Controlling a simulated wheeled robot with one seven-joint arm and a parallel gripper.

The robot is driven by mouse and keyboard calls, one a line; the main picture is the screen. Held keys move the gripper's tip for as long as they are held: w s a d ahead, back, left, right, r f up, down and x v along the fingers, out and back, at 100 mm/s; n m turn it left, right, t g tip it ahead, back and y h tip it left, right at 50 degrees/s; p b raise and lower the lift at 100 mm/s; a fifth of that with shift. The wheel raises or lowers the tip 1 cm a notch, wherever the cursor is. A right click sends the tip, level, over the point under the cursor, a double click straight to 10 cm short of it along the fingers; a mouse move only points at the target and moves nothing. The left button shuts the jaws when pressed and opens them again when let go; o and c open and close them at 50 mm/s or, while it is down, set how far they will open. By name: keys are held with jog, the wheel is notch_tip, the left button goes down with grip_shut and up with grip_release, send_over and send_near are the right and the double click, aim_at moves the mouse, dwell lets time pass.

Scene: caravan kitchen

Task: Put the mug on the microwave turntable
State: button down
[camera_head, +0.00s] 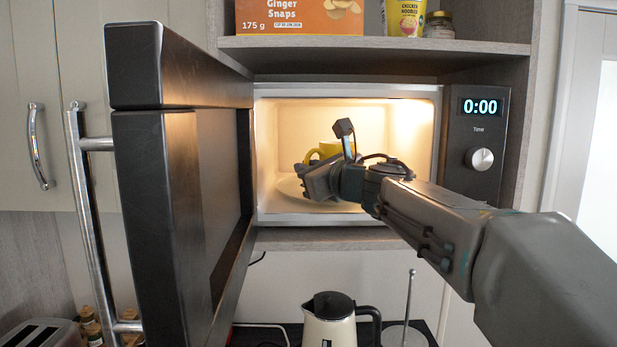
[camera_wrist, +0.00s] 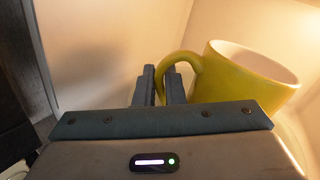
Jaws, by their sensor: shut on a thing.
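The yellow mug (camera_wrist: 232,82) is upright inside the lit microwave (camera_head: 443,130). Its handle (camera_wrist: 176,61) points left in the wrist view, and my gripper (camera_wrist: 160,80) is shut on that handle. In the head view the mug (camera_head: 326,149) shows only in part behind my wrist. The pale turntable (camera_head: 288,188) shows at its left rim below my gripper. My arm and gripper hide the mug's base, so I cannot tell whether it touches the turntable.
The microwave door (camera_head: 180,170) stands open on the left, close to my gripper's side. The control panel (camera_head: 480,150) is on the right, beside my forearm. A shelf (camera_head: 380,43) with food packets is above. A kettle (camera_head: 329,322) stands below.

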jog(key=shift+w+f, duration=0.15)
jog(key=shift+f, duration=0.2)
jog(key=shift+f, duration=0.2)
jog(key=c, duration=1.5)
grip_release()
jog(key=shift+r, duration=0.1)
jog(key=shift+r+p, duration=0.2)
jog(key=shift+p, duration=0.15)
jog(key=b+v, duration=0.3)
jog(key=v, duration=0.9)
jog(key=shift+f, duration=0.2)
